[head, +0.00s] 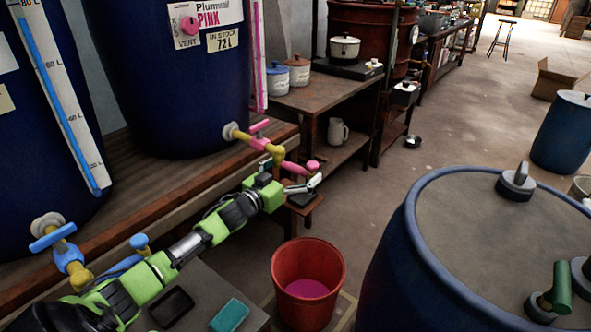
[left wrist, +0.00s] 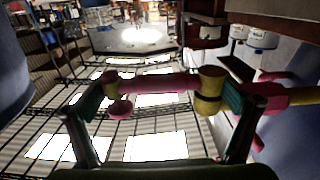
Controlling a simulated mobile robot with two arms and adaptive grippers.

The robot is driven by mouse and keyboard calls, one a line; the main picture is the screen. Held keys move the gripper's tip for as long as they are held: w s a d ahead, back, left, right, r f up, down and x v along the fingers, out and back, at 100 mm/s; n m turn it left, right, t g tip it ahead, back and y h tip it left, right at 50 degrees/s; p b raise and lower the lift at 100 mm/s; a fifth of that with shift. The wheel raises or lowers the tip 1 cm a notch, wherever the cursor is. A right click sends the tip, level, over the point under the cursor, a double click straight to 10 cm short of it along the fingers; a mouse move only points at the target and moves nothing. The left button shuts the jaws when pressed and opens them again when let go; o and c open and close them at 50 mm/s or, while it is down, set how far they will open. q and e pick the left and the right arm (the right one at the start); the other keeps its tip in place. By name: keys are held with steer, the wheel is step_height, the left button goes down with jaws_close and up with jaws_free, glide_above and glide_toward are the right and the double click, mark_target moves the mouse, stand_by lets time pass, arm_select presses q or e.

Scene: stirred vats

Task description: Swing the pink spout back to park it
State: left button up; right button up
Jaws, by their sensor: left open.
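The pink spout (head: 297,169) sticks out from a yellow elbow (head: 277,155) on the tap of the blue Plummil Pink vat (head: 165,90). A pink knob is at its free end. A pink tap handle (head: 260,127) sits above the yellow pipe. My left gripper (head: 303,190) is open at the spout. In the left wrist view the spout (left wrist: 155,84) lies crosswise between and just beyond my two spread fingers (left wrist: 163,102). I cannot tell whether a finger touches it. My right gripper is not in view.
A red bucket (head: 329,257) with pink liquid stands on the floor below. A large blue drum (head: 390,270) is at the right front. Another vat's blue tap (head: 70,262) is at the left. A wooden bench (head: 180,200) carries the vats. Open floor lies behind the drum.

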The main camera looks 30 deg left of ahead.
arm_select(q)
steer(key=c, duration=1.4)
steer(key=shift+r, duration=0.1)
